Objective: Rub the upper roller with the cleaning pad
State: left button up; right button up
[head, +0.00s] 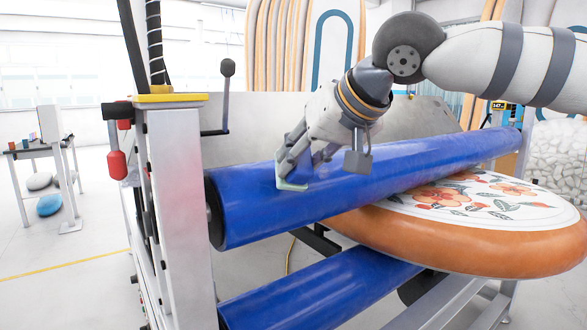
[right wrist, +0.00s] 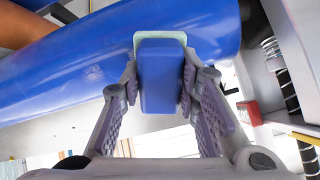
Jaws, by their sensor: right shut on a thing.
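The upper roller (head: 250,205) is a long blue cylinder running from the near left post back to the right. In the right wrist view, the upper roller (right wrist: 60,70) crosses the top, with a faint pale smudge on its surface. My right gripper (head: 296,165) is over the roller's left half, shut on the cleaning pad (head: 291,186). In the right wrist view, the cleaning pad (right wrist: 160,78) has a blue body and a pale green face. That face lies against the roller or very close to it; contact is unclear. My left gripper is not in view.
The lower roller (head: 315,290) is below. A round orange board (head: 440,242) with a flower print extends to the right between the rollers. The machine's white post (head: 180,200) and a crank handle (head: 228,85) stand left. A side table (head: 40,150) is farther left.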

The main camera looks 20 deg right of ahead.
jog(key=shift+v, duration=1.2)
jog(key=shift+v, duration=1.55)
jog(key=shift+w, duration=0.1)
jog(key=shift+b+x, duration=0.3)
jog(key=shift+x, duration=3.2)
jog(key=shift+x, duration=1)
